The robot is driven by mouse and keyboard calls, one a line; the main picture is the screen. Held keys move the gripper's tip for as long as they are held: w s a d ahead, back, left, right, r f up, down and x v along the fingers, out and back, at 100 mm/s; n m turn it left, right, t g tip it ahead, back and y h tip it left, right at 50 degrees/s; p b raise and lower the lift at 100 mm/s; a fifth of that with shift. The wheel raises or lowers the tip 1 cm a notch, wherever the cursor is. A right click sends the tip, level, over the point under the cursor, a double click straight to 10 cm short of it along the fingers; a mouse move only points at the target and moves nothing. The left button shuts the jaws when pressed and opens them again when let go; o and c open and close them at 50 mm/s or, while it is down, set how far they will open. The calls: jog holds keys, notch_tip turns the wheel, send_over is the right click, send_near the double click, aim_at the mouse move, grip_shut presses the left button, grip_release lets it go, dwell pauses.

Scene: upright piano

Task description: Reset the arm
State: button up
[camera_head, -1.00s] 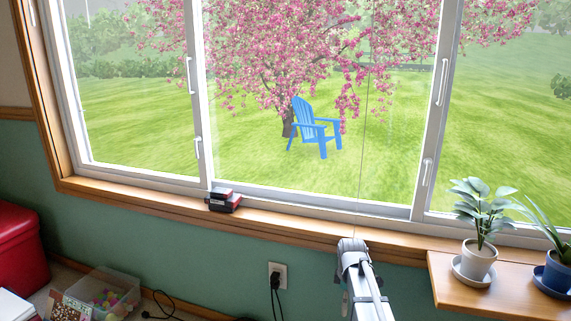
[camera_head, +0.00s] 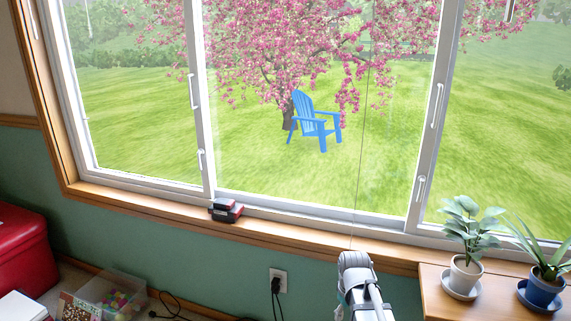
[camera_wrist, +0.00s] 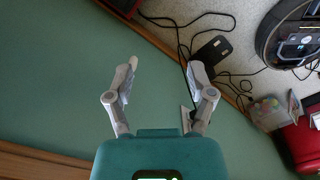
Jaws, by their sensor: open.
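My gripper (camera_wrist: 163,72) shows in the wrist view with its two grey fingers spread apart and nothing between them. Behind the fingers are the green wall, the baseboard and a strip of floor with cables. In the head view my arm rises at the bottom, right of centre, in front of the wall below the window sill. My fingers cannot be made out in that view.
A wooden shelf (camera_head: 440,300) at the right holds a white-potted plant (camera_head: 465,275) and a blue-potted plant (camera_head: 543,287). Small dark red-and-black items (camera_head: 226,210) lie on the window sill (camera_head: 310,232). A clear bin (camera_head: 112,292) and red box (camera_head: 22,255) stand at lower left.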

jog(key=s+r+m+p, duration=0.4)
jog(key=s+r+m, duration=0.1)
jog(key=s+r, duration=0.1)
notch_tip(320, 180, up, 37)
jog(key=p, duration=3.8)
jog(key=shift+a+r, duration=0.15)
jog(key=shift+a, duration=0.15)
